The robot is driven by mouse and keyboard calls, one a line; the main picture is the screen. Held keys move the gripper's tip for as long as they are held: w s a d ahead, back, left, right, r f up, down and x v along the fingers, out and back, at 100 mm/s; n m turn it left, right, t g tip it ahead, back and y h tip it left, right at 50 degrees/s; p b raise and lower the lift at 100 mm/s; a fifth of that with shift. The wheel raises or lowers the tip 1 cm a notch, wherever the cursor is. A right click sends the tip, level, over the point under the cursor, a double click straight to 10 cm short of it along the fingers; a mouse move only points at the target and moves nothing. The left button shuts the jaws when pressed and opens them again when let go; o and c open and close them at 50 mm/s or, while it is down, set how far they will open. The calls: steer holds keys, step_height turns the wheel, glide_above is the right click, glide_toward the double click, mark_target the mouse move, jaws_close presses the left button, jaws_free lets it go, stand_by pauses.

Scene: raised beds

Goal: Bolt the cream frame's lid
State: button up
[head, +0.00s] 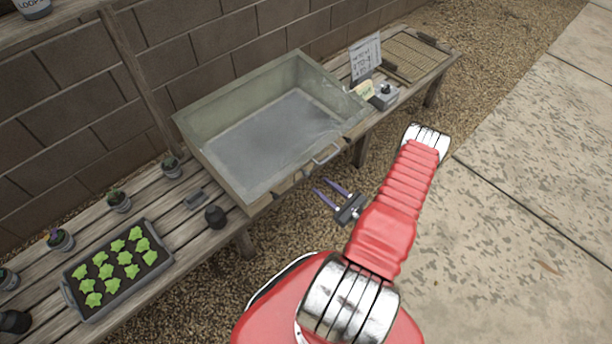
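A cold frame (215,157), pale grey-green to dull cream, stands on the wooden bench in the head view. Its inside looks like a grey, slightly shiny pane or floor; I cannot tell whether the lid is glazed and down. A metal handle (326,153) sits on its front edge. Small dark fittings show along that edge near the handle; I cannot make out a bolt or its position. My gripper (322,185) has two purple fingers, apart and with nothing between them. It hangs in front of the frame's front edge, a little below the handle in the picture, apart from it.
A seedling tray (165,262) and several small pots, such as this one (119,200), stand on the bench at left. A written sign (365,57), a grey box (384,97) and a slatted mat (417,56) are at right. A block wall runs behind; paving is clear at right.

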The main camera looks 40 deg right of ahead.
mark_target(308, 176)
steer(key=shift+w+a, duration=0.2)
steer(key=shift+w, duration=2.05)
steer(key=shift+w+a, duration=0.15)
steer(key=shift+w, duration=2.05)
steer(key=shift+c, duration=0.3)
jaws_close()
